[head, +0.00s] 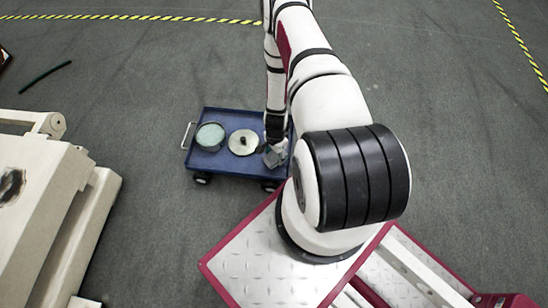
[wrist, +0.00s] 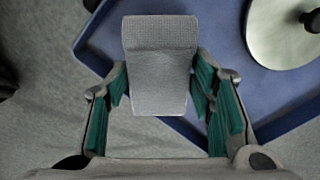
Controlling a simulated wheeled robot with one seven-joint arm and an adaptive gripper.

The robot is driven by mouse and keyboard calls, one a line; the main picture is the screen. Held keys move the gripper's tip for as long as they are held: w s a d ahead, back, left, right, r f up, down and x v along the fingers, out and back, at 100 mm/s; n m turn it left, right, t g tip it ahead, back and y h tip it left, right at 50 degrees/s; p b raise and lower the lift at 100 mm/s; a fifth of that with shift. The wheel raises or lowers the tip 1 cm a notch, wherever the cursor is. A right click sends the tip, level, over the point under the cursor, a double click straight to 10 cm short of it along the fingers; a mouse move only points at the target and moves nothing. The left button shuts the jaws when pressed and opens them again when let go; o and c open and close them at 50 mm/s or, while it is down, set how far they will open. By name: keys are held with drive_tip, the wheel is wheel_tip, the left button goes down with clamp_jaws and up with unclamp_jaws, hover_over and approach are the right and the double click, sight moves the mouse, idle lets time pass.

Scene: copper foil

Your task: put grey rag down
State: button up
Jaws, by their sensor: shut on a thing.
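The grey rag (wrist: 160,72) is a folded, woven block between the two fingers of my gripper (wrist: 160,95) in the wrist view. My gripper is shut on it, with green pads on either side. In the head view the rag (head: 275,154) shows at the end of my arm, at the right part of the blue cart (head: 232,172). In the wrist view the rag overlaps the edge of the blue cart top (wrist: 112,40). I cannot tell whether the rag touches the cart.
On the cart stand a round container with a pale green top (head: 210,136) and a pale disc with a dark knob (head: 243,142). The disc also shows in the wrist view (wrist: 280,35). A cream machine (head: 55,205) stands at the left.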

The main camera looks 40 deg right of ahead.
sight(274, 156)
drive_tip(key=shift+w, duration=0.4)
drive_tip(key=shift+w+d+f+b, duration=0.1)
drive_tip(key=shift+f+b, duration=0.5)
drive_tip(key=shift+f, duration=0.3)
drive_tip(key=shift+w+d+f+b, duration=0.1)
drive_tip(key=shift+f+b, duration=0.5)
drive_tip(key=shift+f, duration=0.25)
drive_tip(key=shift+f, duration=0.2)
drive_tip(key=o, duration=1)
drive_tip(key=shift+r, duration=0.15)
